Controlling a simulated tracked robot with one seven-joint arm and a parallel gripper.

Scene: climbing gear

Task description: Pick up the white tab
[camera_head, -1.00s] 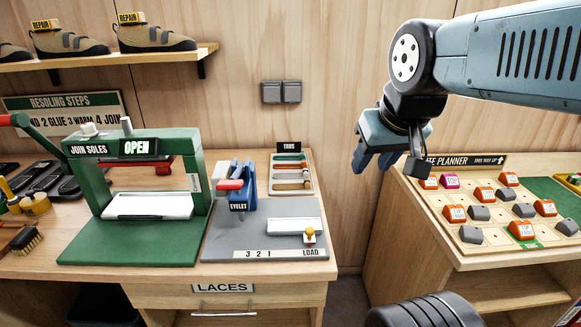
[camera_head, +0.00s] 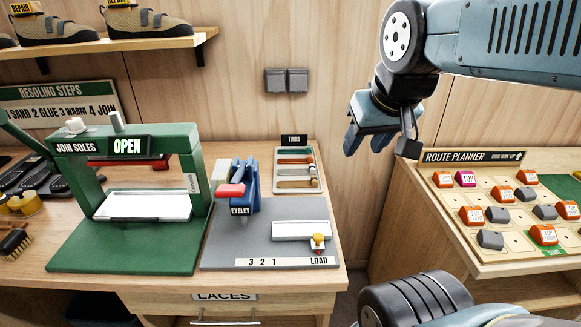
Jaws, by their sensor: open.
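A small tray (camera_head: 294,186) under a "TABS" sign stands at the back right of the left bench. Its slots hold several small tabs; one at the top (camera_head: 294,161) looks reddish. They are too small for me to tell which one is white. My gripper (camera_head: 381,148) hangs in the air to the right of the tray, in front of the wall. Its fingers are spread and empty, and it touches nothing.
A blue eyelet press (camera_head: 238,186) stands left of the tray on a grey plate (camera_head: 265,212). The plate carries a white bar (camera_head: 301,231) and a yellow-topped knob (camera_head: 318,240). A green sole press (camera_head: 128,200) stands further left. A route planner board (camera_head: 505,212) lies right, across a gap.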

